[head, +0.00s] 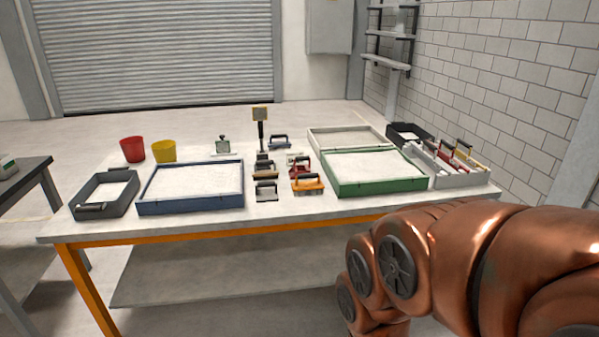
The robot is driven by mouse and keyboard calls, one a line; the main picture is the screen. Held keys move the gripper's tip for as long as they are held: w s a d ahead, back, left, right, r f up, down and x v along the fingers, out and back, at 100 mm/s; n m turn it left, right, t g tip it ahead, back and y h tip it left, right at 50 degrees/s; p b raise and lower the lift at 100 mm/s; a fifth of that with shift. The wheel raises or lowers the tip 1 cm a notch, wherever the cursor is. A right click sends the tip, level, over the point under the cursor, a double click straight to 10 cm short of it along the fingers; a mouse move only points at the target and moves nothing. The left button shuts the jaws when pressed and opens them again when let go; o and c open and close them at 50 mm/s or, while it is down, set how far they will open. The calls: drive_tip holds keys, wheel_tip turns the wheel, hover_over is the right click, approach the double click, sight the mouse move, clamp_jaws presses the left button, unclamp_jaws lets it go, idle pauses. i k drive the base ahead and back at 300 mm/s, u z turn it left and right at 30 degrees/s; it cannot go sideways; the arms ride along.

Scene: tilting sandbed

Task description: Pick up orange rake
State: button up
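An orange tool with a dark handle (307,183), which looks like the orange rake, lies on the table (330,207) between the blue-rimmed and green-rimmed sand trays. A red tool (300,167) is close behind it. Small black-handled tools (265,187) lie just to its left. Its tines are too small to make out. My copper-coloured arm fills the lower right, in front of the table. My gripper is not in view.
The blue tray (190,208) is at left and the green tray (378,187) at right. A grey bin (108,205), red (132,149) and yellow (164,151) buckets stand left. A light bin (450,175) with tools stands right. The table's front strip is clear.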

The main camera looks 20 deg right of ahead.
sight(304, 186)
drive_tip(key=z, duration=0.15)
drive_tip(key=k, duration=0.35)
drive_tip(key=u, duration=0.8)
drive_tip(key=i, duration=1.6)
drive_tip(key=z, duration=1.1)
drive_tip(key=i, duration=0.35)
drive_tip(key=z, duration=1.65)
